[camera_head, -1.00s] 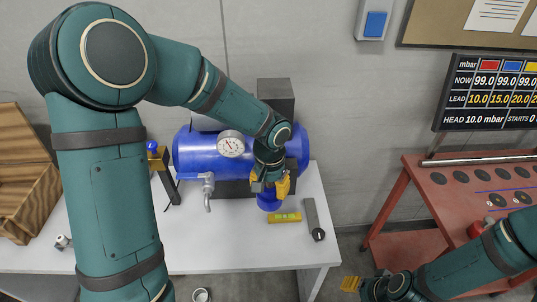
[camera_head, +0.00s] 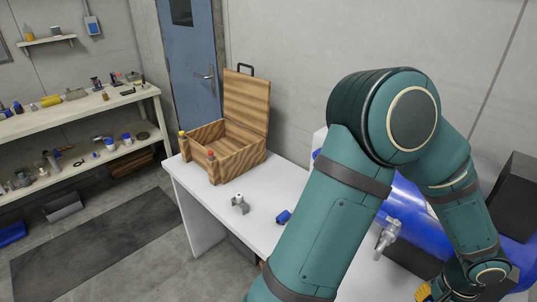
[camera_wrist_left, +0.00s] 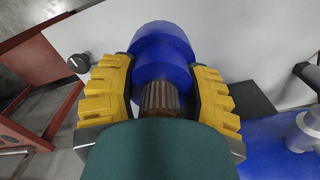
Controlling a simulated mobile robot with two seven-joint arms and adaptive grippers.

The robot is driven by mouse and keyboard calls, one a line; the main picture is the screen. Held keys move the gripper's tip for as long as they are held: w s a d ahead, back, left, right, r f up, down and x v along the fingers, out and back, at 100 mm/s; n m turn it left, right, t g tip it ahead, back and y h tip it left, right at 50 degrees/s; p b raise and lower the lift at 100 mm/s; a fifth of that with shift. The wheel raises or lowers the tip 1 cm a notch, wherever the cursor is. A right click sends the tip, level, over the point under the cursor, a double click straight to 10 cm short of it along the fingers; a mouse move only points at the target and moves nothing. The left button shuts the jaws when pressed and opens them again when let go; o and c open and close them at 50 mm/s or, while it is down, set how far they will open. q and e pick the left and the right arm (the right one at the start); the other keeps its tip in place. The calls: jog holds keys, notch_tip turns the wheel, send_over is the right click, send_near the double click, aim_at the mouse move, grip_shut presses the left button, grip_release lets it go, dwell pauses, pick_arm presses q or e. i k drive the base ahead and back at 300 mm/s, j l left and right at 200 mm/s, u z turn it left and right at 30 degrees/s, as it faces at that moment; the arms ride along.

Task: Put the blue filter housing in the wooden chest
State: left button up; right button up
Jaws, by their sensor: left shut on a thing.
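The blue filter housing (camera_wrist_left: 163,50) is between the yellow fingers of my left gripper (camera_wrist_left: 165,88) in the left wrist view. The fingers press on it from both sides, with a brown ribbed part below it. In the head view only a bit of the yellow fingers of my left gripper (camera_head: 426,292) shows at the bottom right, and the housing is out of sight there. The wooden chest (camera_head: 240,160) stands at the far left end of the white table with its lid raised. Its inside is partly visible. My right gripper is in neither current view.
The white table (camera_head: 195,195) holds a small grey and white fitting (camera_head: 240,204) and a small blue item (camera_head: 283,216). A large blue tank (camera_head: 405,205) with a tap stands on the right, behind my left arm. Shelves (camera_head: 75,113) with many small parts line the left wall.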

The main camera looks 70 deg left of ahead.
aim_at(221, 149)
jog(key=k+j, duration=0.55)
jog(key=j, duration=0.2)
jog(key=k+j+z, duration=0.1)
jog(key=j, duration=0.25)
jog(key=k+j, duration=0.2)
jog(key=k+j+z, duration=0.1)
jog(key=j, duration=0.35)
jog(key=k+j, duration=0.1)
jog(key=j, duration=0.2)
jog(key=k+j+z, duration=0.1)
jog(key=j, duration=0.25)
jog(key=k+j, duration=0.15)
jog(key=j, duration=0.15)
jog(key=k+j+z, duration=0.1)
jog(key=j, duration=0.25)
jog(key=k+j, duration=0.1)
jog(key=j, duration=0.55)
jog(key=i+z, duration=0.05)
